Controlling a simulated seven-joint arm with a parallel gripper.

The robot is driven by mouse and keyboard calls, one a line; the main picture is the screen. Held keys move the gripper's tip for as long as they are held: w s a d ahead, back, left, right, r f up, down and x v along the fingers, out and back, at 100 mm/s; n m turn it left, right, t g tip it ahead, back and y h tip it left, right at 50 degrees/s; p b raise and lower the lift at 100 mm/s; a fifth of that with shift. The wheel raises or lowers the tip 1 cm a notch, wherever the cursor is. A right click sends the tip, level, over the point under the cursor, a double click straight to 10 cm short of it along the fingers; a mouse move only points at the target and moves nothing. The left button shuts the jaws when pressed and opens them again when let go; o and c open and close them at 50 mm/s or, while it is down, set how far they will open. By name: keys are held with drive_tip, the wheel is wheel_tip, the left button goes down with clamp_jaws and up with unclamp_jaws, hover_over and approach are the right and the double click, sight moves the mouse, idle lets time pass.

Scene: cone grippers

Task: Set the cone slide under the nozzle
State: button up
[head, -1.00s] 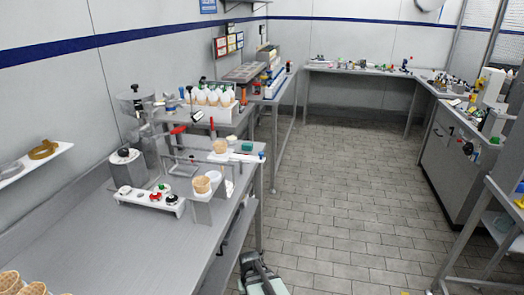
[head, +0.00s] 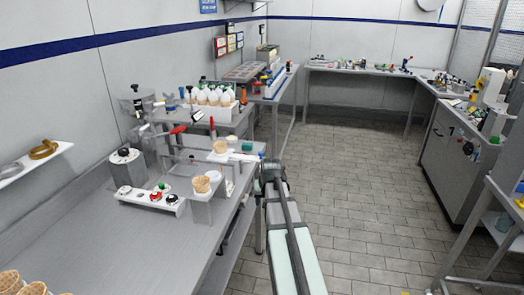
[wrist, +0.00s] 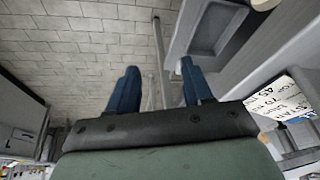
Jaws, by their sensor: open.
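In the head view a wafer cone (head: 201,184) stands in a pale bracket (head: 203,208) at the bench's front edge. A second cone (head: 220,146) sits in a holder just behind it. I cannot tell for sure which of these is the cone slide. A grey machine (head: 138,103) with a red-handled lever stands behind; its nozzle is too small to make out. My gripper (wrist: 160,88) is open in the wrist view, its two blue fingers apart with nothing between them. In the head view its end is beside the bench's right edge, right of both cones.
A white panel with knobs (head: 150,199) lies left of the bracket. More cones (head: 12,281) are at the near left. A printed card (wrist: 284,104) shows right of my gripper in the wrist view. The floor aisle (head: 350,190) is clear.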

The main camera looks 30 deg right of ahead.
drive_tip(key=w+d+r+t, duration=0.1)
drive_tip(key=w+d+r, duration=0.15)
drive_tip(key=r, duration=0.55)
drive_tip(key=w+d+r+t, duration=0.1)
drive_tip(key=d+r, duration=0.2)
drive_tip(key=r, duration=0.6)
wheel_tip(320, 180, up, 12)
drive_tip(key=n+g+y, duration=0.1)
drive_tip(key=n+g, duration=0.1)
drive_tip(key=n, duration=0.3)
hover_over(261, 152)
drive_tip(key=s, duration=0.6)
drive_tip(key=shift+t, duration=0.3)
drive_tip(key=x, duration=1.4)
drive_tip(key=shift+s+a, duration=0.15)
drive_tip(key=shift+a, duration=0.15)
drive_tip(key=shift+c, duration=0.3)
clamp_jaws()
